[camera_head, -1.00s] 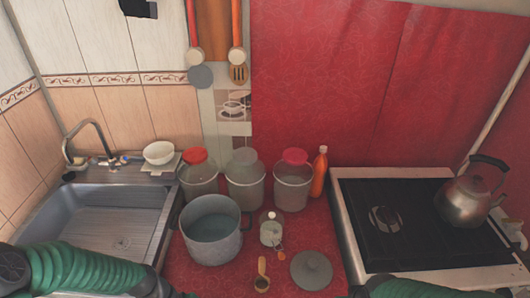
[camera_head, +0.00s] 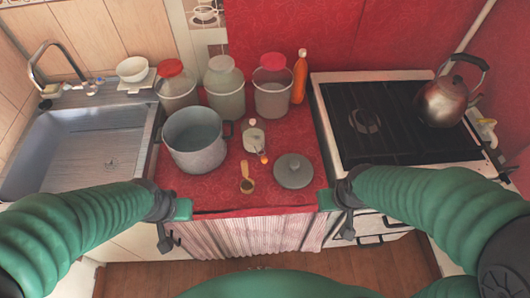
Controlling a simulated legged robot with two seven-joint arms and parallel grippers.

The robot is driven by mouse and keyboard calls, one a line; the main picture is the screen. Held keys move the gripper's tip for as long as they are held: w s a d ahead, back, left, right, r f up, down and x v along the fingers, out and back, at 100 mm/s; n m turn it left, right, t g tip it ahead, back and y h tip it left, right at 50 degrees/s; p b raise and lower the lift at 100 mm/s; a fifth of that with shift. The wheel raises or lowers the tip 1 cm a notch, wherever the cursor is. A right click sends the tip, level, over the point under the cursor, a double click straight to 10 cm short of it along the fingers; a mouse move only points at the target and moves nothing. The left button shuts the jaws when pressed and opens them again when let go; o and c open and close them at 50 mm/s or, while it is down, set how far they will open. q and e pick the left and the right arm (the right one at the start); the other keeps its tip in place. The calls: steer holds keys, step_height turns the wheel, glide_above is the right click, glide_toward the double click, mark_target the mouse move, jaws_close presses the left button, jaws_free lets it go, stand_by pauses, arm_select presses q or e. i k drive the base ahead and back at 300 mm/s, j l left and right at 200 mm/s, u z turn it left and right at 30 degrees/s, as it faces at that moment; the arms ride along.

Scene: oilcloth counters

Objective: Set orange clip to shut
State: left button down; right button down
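A small orange piece (camera_head: 263,157) lies on the red counter, beside a small clear jar (camera_head: 253,136) with a white knob. It may be the orange clip, but it is too small to tell its shape or whether it is open or shut. My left gripper (camera_head: 166,238) hangs at the counter's front edge, below and left of it. My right gripper (camera_head: 345,226) is at the front edge on the right, below the stove corner. Both are apart from the orange piece. Their fingers are dark and small, so their opening is unclear. I see nothing held.
A grey pot (camera_head: 195,152), a wooden scoop (camera_head: 247,177) and a grey lid (camera_head: 293,171) surround the small jar. Three large jars and an orange bottle (camera_head: 299,78) stand behind. The sink (camera_head: 75,150) is left; the stove (camera_head: 385,130) with a kettle (camera_head: 447,100) is right.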

mark_target(264, 160)
steer(key=k+u, duration=0.15)
steer(key=u, duration=0.2)
steer(key=k+u, duration=0.15)
steer(key=u, duration=0.2)
steer(key=k+u, duration=0.2)
steer(key=u, duration=0.15)
